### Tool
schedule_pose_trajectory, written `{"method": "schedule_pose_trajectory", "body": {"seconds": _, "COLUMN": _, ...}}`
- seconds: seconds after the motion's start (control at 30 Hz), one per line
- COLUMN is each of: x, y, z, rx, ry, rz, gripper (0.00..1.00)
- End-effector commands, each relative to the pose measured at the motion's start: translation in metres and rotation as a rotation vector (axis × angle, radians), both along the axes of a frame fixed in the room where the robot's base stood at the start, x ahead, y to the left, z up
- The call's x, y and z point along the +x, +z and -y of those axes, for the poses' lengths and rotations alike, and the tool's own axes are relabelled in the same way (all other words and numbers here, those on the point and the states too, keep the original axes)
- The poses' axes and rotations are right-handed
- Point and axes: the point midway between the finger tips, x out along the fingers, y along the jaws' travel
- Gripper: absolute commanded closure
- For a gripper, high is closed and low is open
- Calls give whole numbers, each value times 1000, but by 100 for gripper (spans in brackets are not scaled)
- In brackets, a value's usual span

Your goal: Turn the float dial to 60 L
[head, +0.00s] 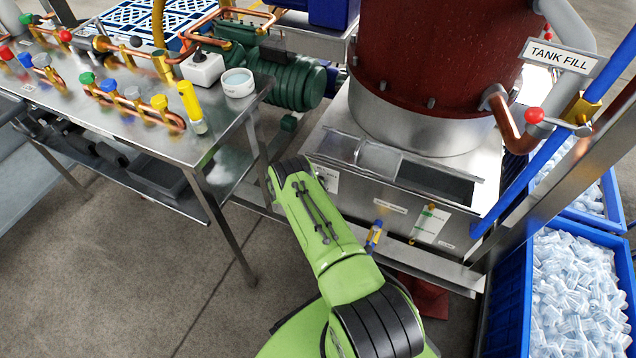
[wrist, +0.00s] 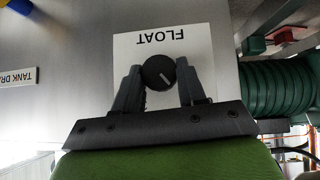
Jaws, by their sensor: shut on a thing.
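The float dial (wrist: 159,77) is a round black knob with a white pointer line, on a white plate (wrist: 203,58) marked FLOAT that appears upside down in the wrist view. The pointer slants toward the lower right of that picture. No scale numbers are readable. My gripper (wrist: 158,69) is shut on the dial, one finger on each side of it. In the head view my green arm (head: 318,225) hides the gripper and the dial. Part of a white plate (head: 329,180) shows beside the arm on the tank's steel front.
A steel bench (head: 180,140) with valves stands at left. A green motor (head: 290,82) sits behind. A small yellow-and-blue valve (head: 375,233) is right of my arm. A red-handled TANK FILL valve (head: 535,116) and blue ice crates (head: 511,290) are at right.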

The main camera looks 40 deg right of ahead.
Motion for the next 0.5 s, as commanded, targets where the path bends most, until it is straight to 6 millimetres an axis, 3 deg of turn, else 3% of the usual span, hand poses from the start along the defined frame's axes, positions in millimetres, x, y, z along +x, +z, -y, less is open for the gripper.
{"method": "schedule_pose_trajectory", "body": {"seconds": 0.5, "x": 1, "y": -1, "z": -1, "rx": -70, "ry": 2, "rz": -120, "gripper": 90}}
